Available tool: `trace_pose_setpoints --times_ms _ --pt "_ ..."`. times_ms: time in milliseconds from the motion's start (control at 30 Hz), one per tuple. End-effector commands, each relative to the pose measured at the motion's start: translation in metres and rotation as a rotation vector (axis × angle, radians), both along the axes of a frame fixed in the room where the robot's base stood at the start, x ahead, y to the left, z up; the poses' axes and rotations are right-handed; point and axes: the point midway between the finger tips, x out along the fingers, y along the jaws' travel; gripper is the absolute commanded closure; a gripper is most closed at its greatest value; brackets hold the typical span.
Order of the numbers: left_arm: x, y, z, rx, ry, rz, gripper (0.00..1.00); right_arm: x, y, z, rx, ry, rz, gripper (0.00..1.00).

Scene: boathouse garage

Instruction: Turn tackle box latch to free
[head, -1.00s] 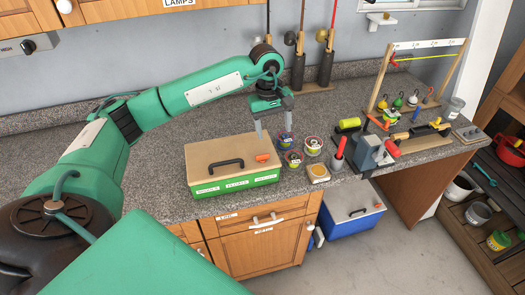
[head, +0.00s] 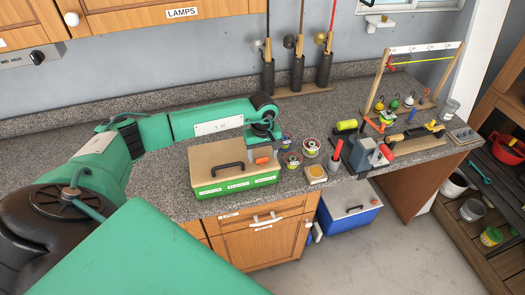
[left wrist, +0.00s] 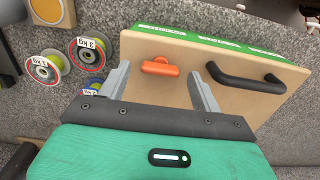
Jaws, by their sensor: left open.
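The tackle box (head: 232,187) is a green box with a tan lid, standing on the grey counter. An orange latch (head: 263,161) sits on the right part of its lid, beside a black handle (head: 228,166). In the left wrist view the latch (left wrist: 160,67) lies between and ahead of the fingertips, crosswise, with the black handle (left wrist: 246,77) to its right. My left gripper (left wrist: 162,78) is open, one finger on each side of the latch, with gaps visible. In the head view my left gripper (head: 265,145) is low behind the latch, its fingers mostly hidden. My right gripper is not in view.
Several line spools (head: 292,160) stand just right of the box, close to the left gripper. A bench vise (head: 368,155) and a rod rack (head: 415,85) are farther right. The counter left of the box is clear.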

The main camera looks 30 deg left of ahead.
Motion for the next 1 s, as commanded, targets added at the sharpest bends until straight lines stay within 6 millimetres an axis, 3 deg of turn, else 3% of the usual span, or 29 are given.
trace_pose_setpoints --times_ms 400,633,1000 --pt "0.000 0.000 -0.009 -0.001 0.001 0.000 0.35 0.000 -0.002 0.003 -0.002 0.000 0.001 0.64" --pt "0.000 0.000 -0.009 -0.001 0.001 0.000 0.79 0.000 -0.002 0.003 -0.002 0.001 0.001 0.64" --pt "0.000 0.000 -0.011 0.000 -0.001 0.053 0.79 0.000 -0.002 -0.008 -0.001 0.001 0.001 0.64"
